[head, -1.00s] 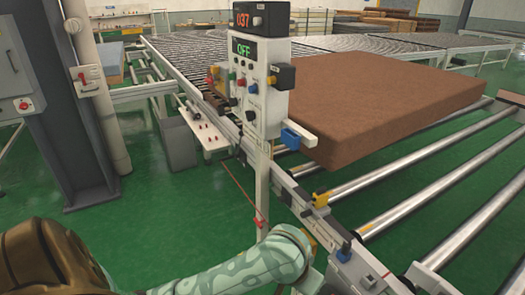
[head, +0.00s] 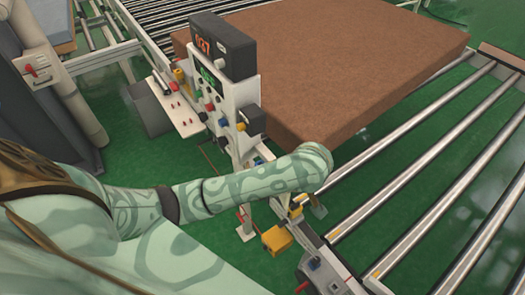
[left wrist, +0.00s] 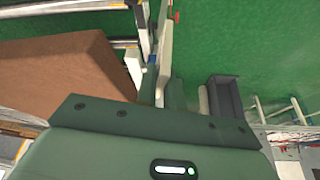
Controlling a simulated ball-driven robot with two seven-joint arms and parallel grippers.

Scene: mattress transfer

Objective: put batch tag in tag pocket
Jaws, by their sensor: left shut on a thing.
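My left arm reaches across the head view from the left, ending in a pale green patterned wrist beside the conveyor. Its fingers are hidden there. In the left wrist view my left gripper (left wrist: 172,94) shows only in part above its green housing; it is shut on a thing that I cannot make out. I cannot pick out the batch tag or tag pocket for certain. A control box (head: 226,105) with a display and coloured buttons stands at the conveyor edge, just behind my forearm. My right gripper is out of view.
A brown mattress (head: 345,65) lies on the rollers beyond my wrist; it also fills the left of the left wrist view (left wrist: 65,65). A yellow block (head: 277,240) sits low by the conveyor rail. Bare rollers (head: 440,160) lie at right.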

